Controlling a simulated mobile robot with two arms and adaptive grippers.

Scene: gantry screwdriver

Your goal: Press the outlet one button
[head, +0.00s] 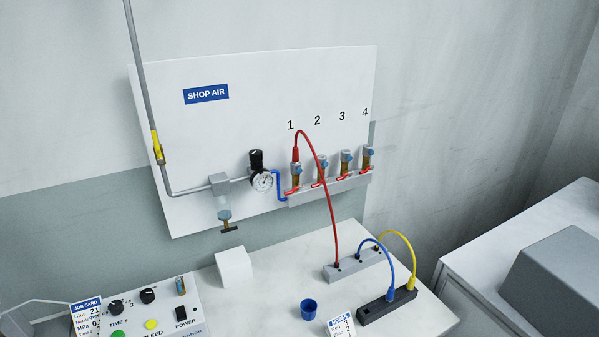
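A white wall panel (200,140) marked SHOP AIR carries a grey manifold (330,190) with outlets numbered 1 to 4. Outlet one (296,177) is the leftmost brass fitting, with a bluish part on it and a red lever at its base. A red hose (330,200) is plugged into its top and arcs down to a grey block (355,265) on the table. The hose partly covers the fittings, and I cannot clearly make out a separate button. Neither of my grippers is in view.
Outlets two (321,168), three (346,162) and four (368,158) have no hose. A gauge (262,181) sits left of the manifold. The table holds a white cube (234,267), a blue cup (309,308), a black block (387,307) with blue and yellow hoses, and a control box (160,312).

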